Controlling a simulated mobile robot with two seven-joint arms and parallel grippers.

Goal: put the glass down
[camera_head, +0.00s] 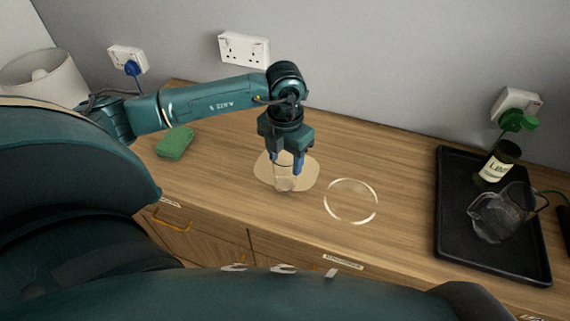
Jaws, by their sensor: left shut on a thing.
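The glass (284,183) is a small clear tumbler, upright in the middle of the picture. My left gripper (285,162) points straight down from above and is shut on the glass, with its fingers on either side of the upper part. The glass is over a pale round mat (308,173) on the wooden counter (395,180). I cannot tell whether its base touches the mat. My right gripper is not in view.
A pale ring outline (375,205) lies right of the mat. A green sponge (175,143) lies at the left. A black tray (452,235) at the right holds a dark labelled bottle (496,165) and a clear jug (502,213). Sockets (244,49) line the wall.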

